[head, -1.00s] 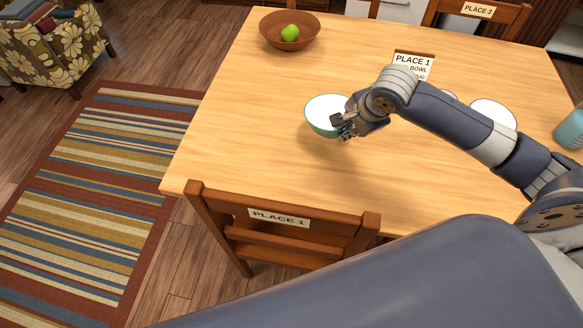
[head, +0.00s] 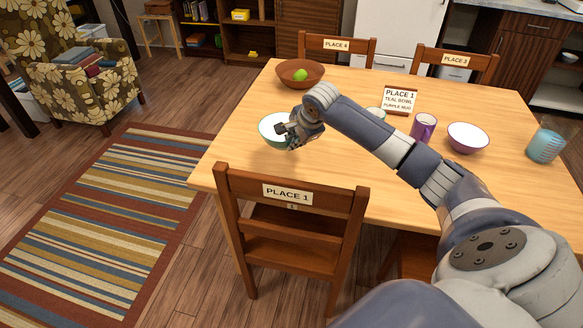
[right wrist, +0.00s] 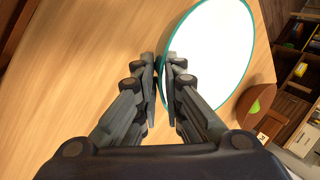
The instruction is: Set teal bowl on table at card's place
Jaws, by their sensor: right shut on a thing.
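The teal bowl (head: 270,131), white inside, is at the left part of the table (head: 340,165), behind the chair marked PLACE 1 (head: 288,195). My right gripper (head: 289,136) is shut on its right rim; in the right wrist view the fingers (right wrist: 163,68) pinch the rim of the bowl (right wrist: 212,50). The bowl looks roughly level; I cannot tell whether its base touches the table. The card (head: 399,100) reads PLACE 1, TEAL BOWL, PURPLE MUG and stands toward the far side. My left gripper is not in view.
A brown bowl with a green fruit (head: 299,76) stands at the far left corner. A purple mug (head: 423,128), a purple-edged bowl (head: 468,138) and a blue cup (head: 545,146) are on the right. Chairs PLACE 4 (head: 336,46) and PLACE 3 (head: 455,60) stand behind. Wood around the teal bowl is clear.

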